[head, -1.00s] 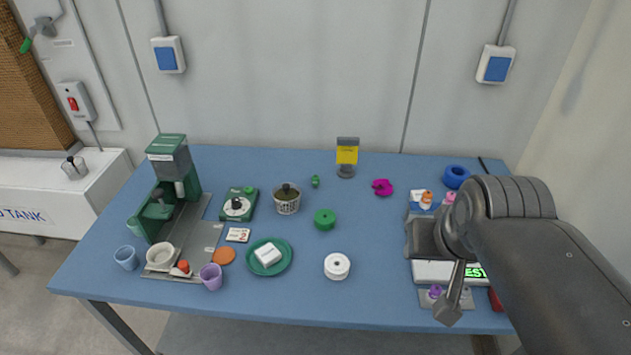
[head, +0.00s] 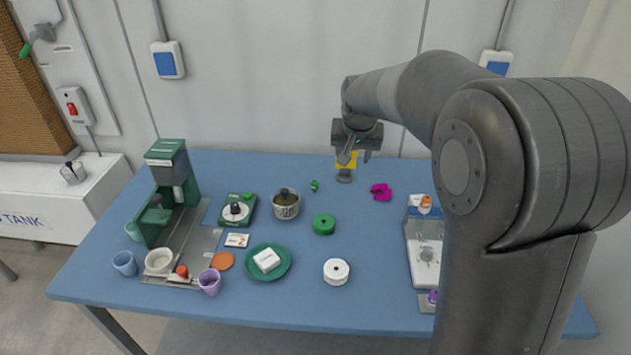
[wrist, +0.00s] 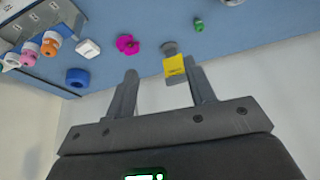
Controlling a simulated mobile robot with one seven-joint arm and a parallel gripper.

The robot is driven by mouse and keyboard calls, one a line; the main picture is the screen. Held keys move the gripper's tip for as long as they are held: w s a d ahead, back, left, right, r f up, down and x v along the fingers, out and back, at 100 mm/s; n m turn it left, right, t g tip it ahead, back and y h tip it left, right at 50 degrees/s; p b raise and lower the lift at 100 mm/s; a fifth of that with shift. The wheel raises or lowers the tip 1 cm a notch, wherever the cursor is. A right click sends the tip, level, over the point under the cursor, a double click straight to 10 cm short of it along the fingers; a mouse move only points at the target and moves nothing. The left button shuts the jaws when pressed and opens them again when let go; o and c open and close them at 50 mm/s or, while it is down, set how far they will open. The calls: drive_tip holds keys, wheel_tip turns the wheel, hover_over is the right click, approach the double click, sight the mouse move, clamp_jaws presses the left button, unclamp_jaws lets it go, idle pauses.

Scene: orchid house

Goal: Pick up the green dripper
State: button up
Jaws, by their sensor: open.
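A small green piece, which looks like the green dripper (head: 314,185), lies on the blue table toward the back, left of the yellow-labelled stand (head: 345,176). It also shows at the top of the wrist view (wrist: 198,25). My gripper (head: 356,158) is open and empty, high over the back of the table and to the right of the dripper. In the wrist view my gripper's fingers (wrist: 165,85) are apart, with the yellow label beyond them. A larger round green thing (head: 324,224) lies nearer the front.
A magenta piece (head: 381,192) lies right of the stand. A patterned pot (head: 286,205) stands left of the dripper. A green plate (head: 284,271), a white roll (head: 336,271) and a green machine (head: 167,190) are also on the table. The wall is close behind.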

approach(314, 182)
drive_tip(key=x, duration=0.5)
drive_tip(key=shift+d+f, duration=0.1)
drive_tip(key=shift+d, duration=0.1)
drive_tip(key=shift+x, duration=2.9)
drive_tip(key=shift+a, duration=0.15)
drive_tip(key=c, duration=1.1)
